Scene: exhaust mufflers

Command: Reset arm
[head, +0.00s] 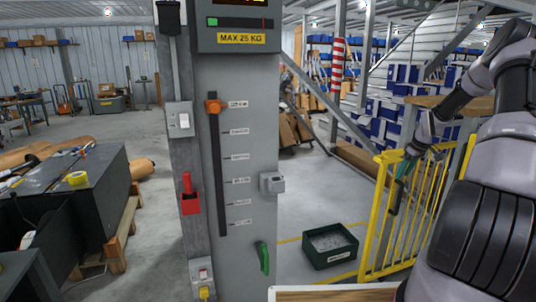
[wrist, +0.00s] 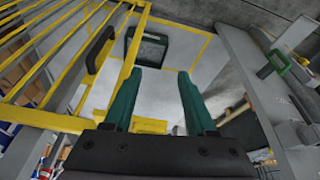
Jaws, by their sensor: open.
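My arm enters at the right of the head view and bends down and left. My gripper (head: 405,168) hangs beside the yellow gate with its teal fingers pointing down.
A yellow barred gate (head: 419,205) with a dark handle (wrist: 100,49) stands by the gripper. A dark green bin (head: 330,262) sits on the floor. A grey panel (head: 236,150) with a green handle (head: 263,257) stands centrally. Open floor lies behind.

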